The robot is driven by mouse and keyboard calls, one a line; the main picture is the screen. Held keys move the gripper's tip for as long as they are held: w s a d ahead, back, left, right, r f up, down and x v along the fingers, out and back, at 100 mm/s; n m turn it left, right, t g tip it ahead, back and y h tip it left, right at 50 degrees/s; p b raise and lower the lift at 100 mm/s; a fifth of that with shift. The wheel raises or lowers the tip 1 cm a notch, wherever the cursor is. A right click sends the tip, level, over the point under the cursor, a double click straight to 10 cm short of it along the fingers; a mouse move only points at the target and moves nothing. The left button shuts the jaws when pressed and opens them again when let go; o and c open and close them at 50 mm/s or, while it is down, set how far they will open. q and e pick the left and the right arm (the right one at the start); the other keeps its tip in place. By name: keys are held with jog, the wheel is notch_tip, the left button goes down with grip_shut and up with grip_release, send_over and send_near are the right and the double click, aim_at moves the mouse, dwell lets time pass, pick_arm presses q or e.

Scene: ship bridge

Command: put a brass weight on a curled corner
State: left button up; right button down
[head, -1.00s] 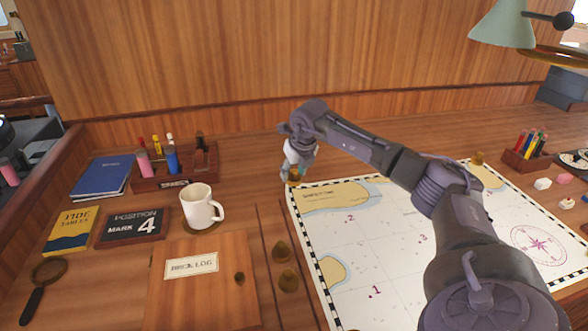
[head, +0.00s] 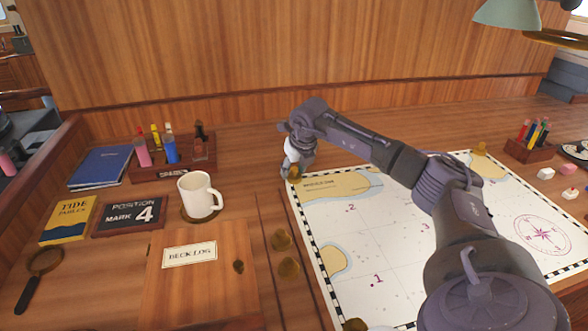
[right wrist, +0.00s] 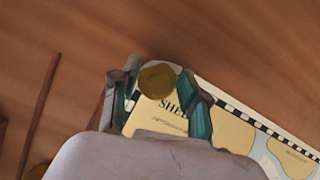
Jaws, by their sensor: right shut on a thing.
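The chart (head: 400,240) lies flat on the desk. My right gripper (head: 293,172) is at its far left corner, shut on a brass weight (head: 296,173). In the right wrist view the weight (right wrist: 157,78) sits between the teal fingertips (right wrist: 165,90), over the chart corner beside the printed title. Whether the weight touches the paper cannot be told. Two more brass weights (head: 282,240) (head: 288,271) stand on the desk left of the chart. Another weight (head: 480,149) is at the chart's far right corner, and one (head: 355,325) at the near left corner. My left gripper is not in view.
A white mug (head: 198,195) stands on a coaster left of the chart. A deck log lid (head: 205,280), a position plaque (head: 130,220), a tide tables book (head: 70,219) and a pen rack (head: 172,165) fill the left side. Erasers (head: 546,173) and a pencil box (head: 528,148) are at right.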

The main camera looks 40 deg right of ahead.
jog(key=shift+f, duration=0.35)
dwell(0.7)
jog(key=c, duration=0.5)
grip_release()
jog(key=shift+r, duration=0.1)
jog(key=v, duration=1.2)
jog(key=shift+s, duration=0.1)
